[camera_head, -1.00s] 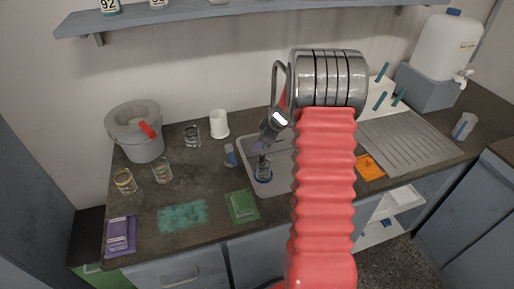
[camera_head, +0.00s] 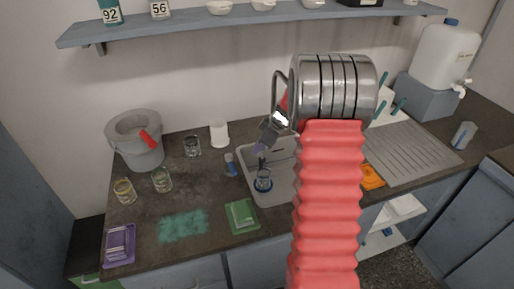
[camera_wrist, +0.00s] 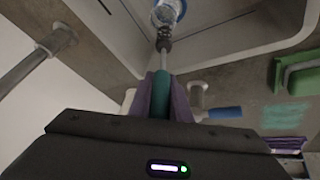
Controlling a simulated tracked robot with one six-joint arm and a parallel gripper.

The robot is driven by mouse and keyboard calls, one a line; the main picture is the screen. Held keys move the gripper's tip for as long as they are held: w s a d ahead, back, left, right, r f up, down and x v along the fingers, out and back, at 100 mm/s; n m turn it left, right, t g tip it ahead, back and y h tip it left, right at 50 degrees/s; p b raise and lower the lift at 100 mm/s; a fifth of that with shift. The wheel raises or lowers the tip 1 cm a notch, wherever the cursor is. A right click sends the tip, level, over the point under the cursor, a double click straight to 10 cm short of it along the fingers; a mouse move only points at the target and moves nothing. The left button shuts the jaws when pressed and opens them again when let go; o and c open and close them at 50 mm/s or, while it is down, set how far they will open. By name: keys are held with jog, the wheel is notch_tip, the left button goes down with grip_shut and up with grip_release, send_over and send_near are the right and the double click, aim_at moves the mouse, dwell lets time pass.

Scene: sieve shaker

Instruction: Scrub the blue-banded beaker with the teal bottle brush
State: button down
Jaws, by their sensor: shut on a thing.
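The blue-banded beaker (camera_head: 263,184) stands in the sink, with its blue band near the base. My gripper (camera_head: 259,149), with purple fingers, is above it and tilted down. In the wrist view my gripper (camera_wrist: 164,98) is shut on the teal handle of the bottle brush (camera_wrist: 160,96). The brush's thin shaft points away toward the beaker (camera_wrist: 169,12), which is cut off at the top edge. The brush's dark head is at or near the beaker's mouth; I cannot tell whether it is inside.
The sink basin (camera_head: 283,155) surrounds the beaker. Several clear beakers, a white cup (camera_head: 219,134) and a grey bucket (camera_head: 133,145) stand to the left. A blue-handled item (camera_head: 231,165) lies by the sink's left rim.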

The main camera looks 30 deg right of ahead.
jog(key=shift+r, duration=0.1)
notch_tip(320, 180, up, 5)
jog(key=shift+f, duration=0.1)
dwell(0.6)
jog(key=shift+s, duration=0.15)
